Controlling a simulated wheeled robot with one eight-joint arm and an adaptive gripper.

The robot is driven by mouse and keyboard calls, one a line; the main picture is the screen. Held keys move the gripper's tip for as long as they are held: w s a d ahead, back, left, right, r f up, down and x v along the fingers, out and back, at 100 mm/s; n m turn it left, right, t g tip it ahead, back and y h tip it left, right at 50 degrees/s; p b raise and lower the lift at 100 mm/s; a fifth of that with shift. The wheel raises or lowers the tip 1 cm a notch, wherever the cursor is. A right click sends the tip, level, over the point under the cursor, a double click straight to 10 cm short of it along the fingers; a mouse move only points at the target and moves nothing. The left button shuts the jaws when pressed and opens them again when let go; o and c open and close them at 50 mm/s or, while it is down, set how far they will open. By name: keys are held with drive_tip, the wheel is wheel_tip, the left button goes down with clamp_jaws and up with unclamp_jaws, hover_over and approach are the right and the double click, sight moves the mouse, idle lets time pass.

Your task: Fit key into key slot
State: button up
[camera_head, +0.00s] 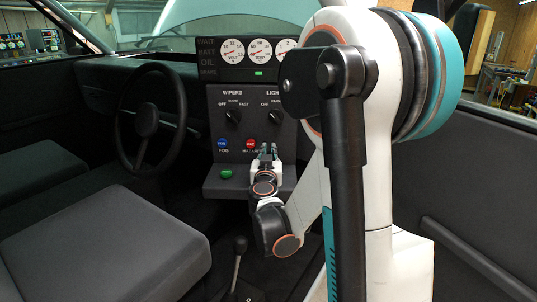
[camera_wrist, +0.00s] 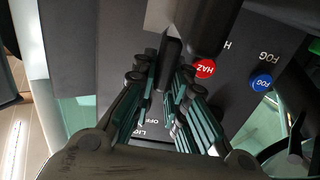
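My gripper (camera_head: 266,152) is at the lower right of the dashboard panel, just right of the red HAZ button. In the wrist view my gripper (camera_wrist: 164,78) has its teal fingers close together on either side of a slim dark piece. This piece appears to be the key (camera_wrist: 172,52), though its shape is mostly hidden between the fingers. It points toward a dark grey block at the top of the wrist view. I cannot make out the key slot in either view, or tell whether the key touches anything.
The panel carries the red HAZ button (camera_head: 250,143), blue FOG button (camera_head: 222,144), wipers knob (camera_head: 233,117) and lights knob (camera_head: 275,117). The steering wheel (camera_head: 147,121) and seat (camera_head: 115,245) are left; a gear lever (camera_head: 239,247) stands below.

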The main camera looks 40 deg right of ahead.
drive_tip(key=shift+o, duration=1.4)
drive_tip(key=v, duration=1.2)
drive_tip(key=s+a+f+n+g+y, duration=0.2)
drive_tip(key=s+a+y, duration=0.4)
drive_tip(key=a, duration=0.5)
drive_tip(key=s+a+f+n+g+y, duration=0.2)
drive_tip(key=s+a+n+g+y, duration=0.2)
drive_tip(key=s+a, duration=0.6)
drive_tip(key=shift+s+a+f+n+g+y, duration=0.3)
drive_tip(key=shift+a+n+y, duration=0.3)
drive_tip(key=shift+n+y, duration=0.4)
